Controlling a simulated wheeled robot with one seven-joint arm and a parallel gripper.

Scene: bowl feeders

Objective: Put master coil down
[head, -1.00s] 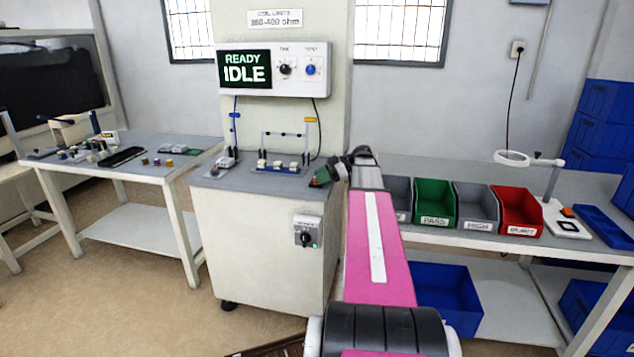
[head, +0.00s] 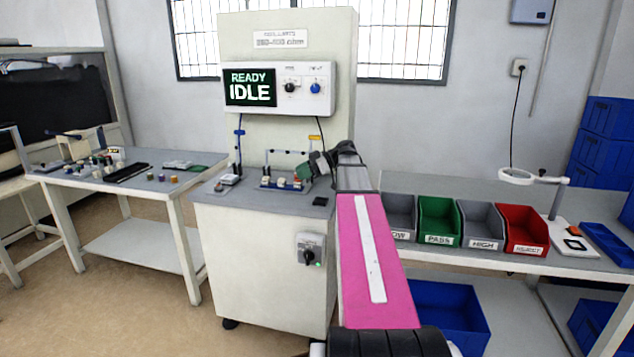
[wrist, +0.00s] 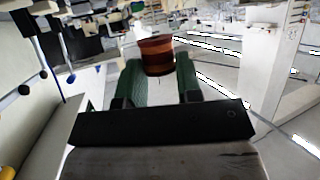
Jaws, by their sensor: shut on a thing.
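The master coil (wrist: 156,55), copper-brown and red, is held upright between the green fingers of my gripper (wrist: 158,72) in the wrist view. In the head view my gripper (head: 311,167) is above the right part of the tester's worktop (head: 232,197), close to the small test fixture (head: 268,186). The coil is too small and too much covered by the gripper to make out clearly there. I cannot tell whether it touches anything below.
A dark square pad (head: 320,201) lies at the worktop's front right. The tester panel (head: 277,89) reads READY IDLE. Bins, including a green PASS bin (head: 439,222) and a red bin (head: 524,229), stand right. A side table (head: 75,177) with small parts stands left.

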